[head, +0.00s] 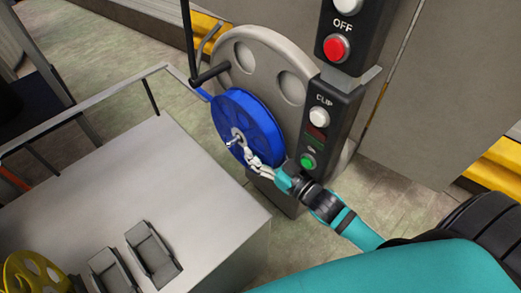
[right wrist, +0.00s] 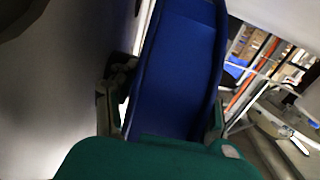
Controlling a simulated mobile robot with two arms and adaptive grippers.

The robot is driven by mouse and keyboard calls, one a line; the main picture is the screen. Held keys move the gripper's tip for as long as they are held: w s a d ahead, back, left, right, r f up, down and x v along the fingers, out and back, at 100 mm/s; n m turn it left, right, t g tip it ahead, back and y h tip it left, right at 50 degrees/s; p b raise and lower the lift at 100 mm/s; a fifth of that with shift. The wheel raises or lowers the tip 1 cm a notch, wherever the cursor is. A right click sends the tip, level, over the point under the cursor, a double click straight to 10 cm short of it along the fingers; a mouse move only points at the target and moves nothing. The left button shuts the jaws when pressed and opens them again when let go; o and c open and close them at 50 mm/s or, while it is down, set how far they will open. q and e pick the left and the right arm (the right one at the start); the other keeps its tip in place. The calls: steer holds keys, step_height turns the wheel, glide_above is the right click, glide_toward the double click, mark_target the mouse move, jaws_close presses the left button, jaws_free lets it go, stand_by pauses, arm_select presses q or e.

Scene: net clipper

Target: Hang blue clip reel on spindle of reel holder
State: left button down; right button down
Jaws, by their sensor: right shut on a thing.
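The blue clip reel (head: 238,112) is upright in front of the grey reel holder (head: 290,55), close against its disc. My right gripper (head: 251,151) is at the reel's lower front and shut on it. In the right wrist view the blue reel (right wrist: 175,75) fills the gap between the fingers of my right gripper (right wrist: 165,115). A small metal tip shows near the reel's centre; I cannot tell whether it is the spindle or part of my gripper. The reel hides how it meets the spindle. My left gripper is not in view.
A panel (head: 320,128) with CLIP buttons stands right of the reel, with an OFF panel (head: 344,30) above. A dark rod (head: 210,73) juts out above the reel. A grey table (head: 160,195) at lower left bears grey blocks (head: 152,253) and a yellow reel (head: 32,272).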

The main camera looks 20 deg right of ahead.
steer(key=shift+r, duration=0.1)
steer(key=c, duration=0.5)
jaws_free()
steer(key=shift+f, duration=0.2)
steer(key=shift+s, duration=0.25)
steer(key=v, duration=1.1)
steer(key=shift+s+d+r, duration=0.15)
steer(key=shift+s+r, duration=0.05)
steer(key=shift+s, duration=0.05)
steer(key=shift+s, duration=0.1)
